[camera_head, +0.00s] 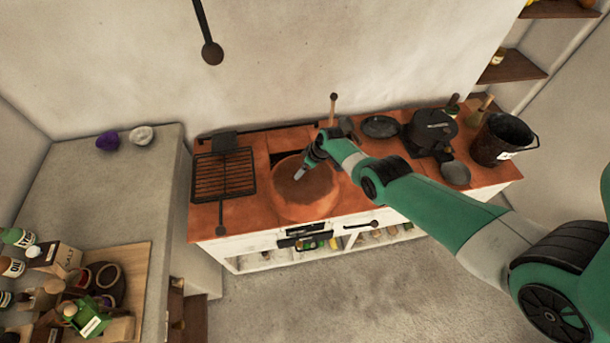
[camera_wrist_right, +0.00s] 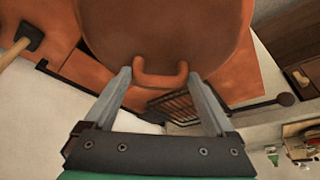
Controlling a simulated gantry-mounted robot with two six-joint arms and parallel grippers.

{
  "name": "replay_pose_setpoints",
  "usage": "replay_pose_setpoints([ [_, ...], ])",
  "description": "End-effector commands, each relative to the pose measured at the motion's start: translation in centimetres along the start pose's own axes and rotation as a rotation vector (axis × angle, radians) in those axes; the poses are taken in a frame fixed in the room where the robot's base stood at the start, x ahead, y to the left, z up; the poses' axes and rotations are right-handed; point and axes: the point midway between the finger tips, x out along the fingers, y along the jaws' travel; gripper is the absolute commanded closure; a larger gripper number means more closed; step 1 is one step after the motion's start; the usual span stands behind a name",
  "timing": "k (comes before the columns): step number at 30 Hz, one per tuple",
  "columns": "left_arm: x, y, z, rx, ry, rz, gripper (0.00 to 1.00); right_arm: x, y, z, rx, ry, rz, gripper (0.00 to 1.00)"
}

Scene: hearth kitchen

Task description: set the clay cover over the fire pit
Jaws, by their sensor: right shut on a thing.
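The clay cover (camera_head: 310,205) is a round terracotta dome at the middle of the tiled hearth. It also fills the top of the right wrist view (camera_wrist_right: 160,40), with its loop handle (camera_wrist_right: 160,79). My right gripper (camera_head: 301,174) is shut on the cover, its fingers (camera_wrist_right: 158,90) on either side of the handle. A dark opening, apparently the fire pit (camera_head: 285,156), shows just behind the cover; the cover hides the rest. I cannot tell whether the cover touches the hearth. My left gripper is not in view.
A black grill grate (camera_head: 222,174) lies left of the cover. A pan (camera_head: 380,127), a black pot (camera_head: 433,127) and a dark bucket (camera_head: 503,140) stand to the right. A long-handled tool hangs on the wall (camera_head: 212,52). Jars and a board crowd the left counter.

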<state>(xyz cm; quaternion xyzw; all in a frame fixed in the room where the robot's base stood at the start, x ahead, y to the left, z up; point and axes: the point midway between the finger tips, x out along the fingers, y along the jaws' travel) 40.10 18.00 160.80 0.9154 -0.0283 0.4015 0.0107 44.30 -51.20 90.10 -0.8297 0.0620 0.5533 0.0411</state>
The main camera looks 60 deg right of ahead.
Motion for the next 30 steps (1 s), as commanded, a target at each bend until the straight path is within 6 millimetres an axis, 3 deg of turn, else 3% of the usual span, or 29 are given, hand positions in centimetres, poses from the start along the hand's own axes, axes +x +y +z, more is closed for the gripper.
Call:
replay_pose_setpoints([
  [1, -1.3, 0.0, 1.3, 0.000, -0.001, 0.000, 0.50, 1.7, 0.0, 0.6, 0.000, 0.003, 0.001, 1.00],
  [4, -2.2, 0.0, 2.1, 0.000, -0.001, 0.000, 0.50, 2.8, 0.0, 1.1, 0.000, 0.003, 0.002, 1.00],
  [16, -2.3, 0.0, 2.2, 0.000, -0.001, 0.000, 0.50, 2.9, 0.0, 1.1, 0.000, 0.004, 0.002, 1.00],
  [17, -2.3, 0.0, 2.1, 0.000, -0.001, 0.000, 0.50, 3.0, -0.1, 1.3, 0.000, -0.001, 0.000, 0.07],
  [18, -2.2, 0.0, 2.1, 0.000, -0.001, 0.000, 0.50, 2.9, -0.1, 1.3, 0.000, -0.001, 0.000, 0.00],
  [26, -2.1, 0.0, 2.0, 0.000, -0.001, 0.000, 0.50, 2.7, -0.1, 1.2, 0.000, -0.001, 0.000, 0.00],
  [30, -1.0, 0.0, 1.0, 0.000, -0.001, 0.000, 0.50, 1.6, -0.1, 1.0, 0.001, -0.002, -0.001, 0.00],
])
